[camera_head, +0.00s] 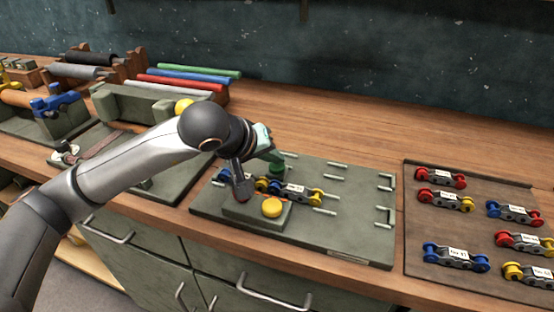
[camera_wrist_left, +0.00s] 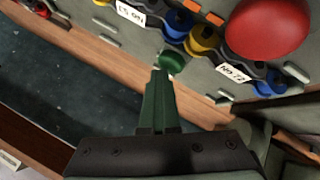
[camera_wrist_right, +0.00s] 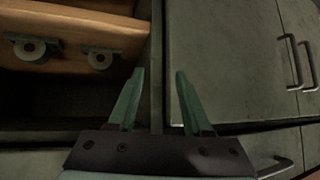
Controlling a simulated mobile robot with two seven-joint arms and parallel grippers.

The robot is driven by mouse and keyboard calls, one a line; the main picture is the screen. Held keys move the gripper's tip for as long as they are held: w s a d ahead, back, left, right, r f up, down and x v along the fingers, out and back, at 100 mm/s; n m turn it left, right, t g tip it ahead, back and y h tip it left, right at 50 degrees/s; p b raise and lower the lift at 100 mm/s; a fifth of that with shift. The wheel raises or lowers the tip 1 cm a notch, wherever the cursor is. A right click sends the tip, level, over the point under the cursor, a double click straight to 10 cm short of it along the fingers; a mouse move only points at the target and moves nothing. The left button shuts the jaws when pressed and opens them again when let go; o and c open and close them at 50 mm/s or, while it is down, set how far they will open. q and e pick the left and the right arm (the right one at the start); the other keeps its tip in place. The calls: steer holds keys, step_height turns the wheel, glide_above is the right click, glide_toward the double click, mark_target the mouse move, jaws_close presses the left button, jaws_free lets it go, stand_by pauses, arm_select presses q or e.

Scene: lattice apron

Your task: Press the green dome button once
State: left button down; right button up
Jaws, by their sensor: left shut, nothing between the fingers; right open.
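The green dome button (camera_head: 277,169) is at the back of the grey-green board, just below my left fingertips. In the left wrist view the green dome (camera_wrist_left: 173,62) is at top centre, right at the finger tips. My left gripper (camera_head: 270,154) is shut and empty, pointing down at it; it also shows in the left wrist view (camera_wrist_left: 160,74). I cannot tell whether the tips touch the dome. My right gripper (camera_wrist_right: 153,75) is open and empty in front of cabinet fronts, and is not seen in the head view.
A large red dome (camera_wrist_left: 268,28) is close by in the left wrist view. Labelled chain-like links (camera_head: 295,190) lie on the board (camera_head: 350,235). A brown tray (camera_head: 420,262) with several links is at right.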

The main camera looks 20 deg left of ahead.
mark_target(275, 168)
arm_select(q)
steer(key=shift+r+p, duration=0.4)
steer(key=shift+r, duration=0.5)
steer(key=shift+r, duration=0.1)
steer(key=shift+r+p, duration=1.4)
steer(key=shift+r, duration=1.05)
